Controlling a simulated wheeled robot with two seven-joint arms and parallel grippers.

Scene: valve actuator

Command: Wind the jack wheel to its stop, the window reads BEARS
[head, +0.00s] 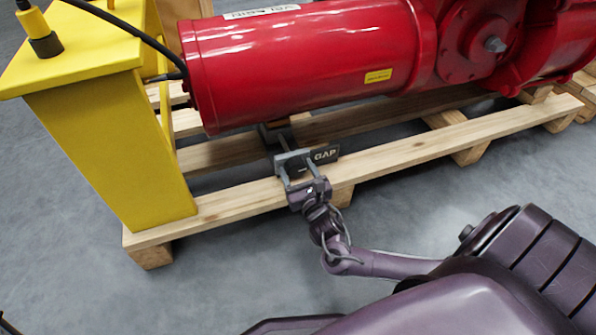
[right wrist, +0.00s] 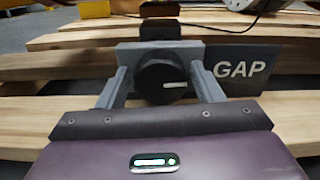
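The jack is a small grey block (head: 291,158) on the pallet under the red actuator (head: 300,62). Its black round jack wheel (right wrist: 160,79) has a white mark pointing right and faces me in the right wrist view. The dark window plate (head: 325,155) at the jack's right reads GAP, also in the right wrist view (right wrist: 241,71). My right gripper (head: 298,170) reaches in from the front, its two fingers apart on either side of the wheel; a narrow gap seems to show beside the wheel. In the head view the gripper hides the wheel. My left gripper is not in view.
The wooden pallet (head: 225,201) carries the actuator and a yellow housing (head: 110,150) at the left. A black cable (head: 140,35) runs between them. The actuator hangs close above the jack. Grey floor (head: 440,210) in front of the pallet is clear.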

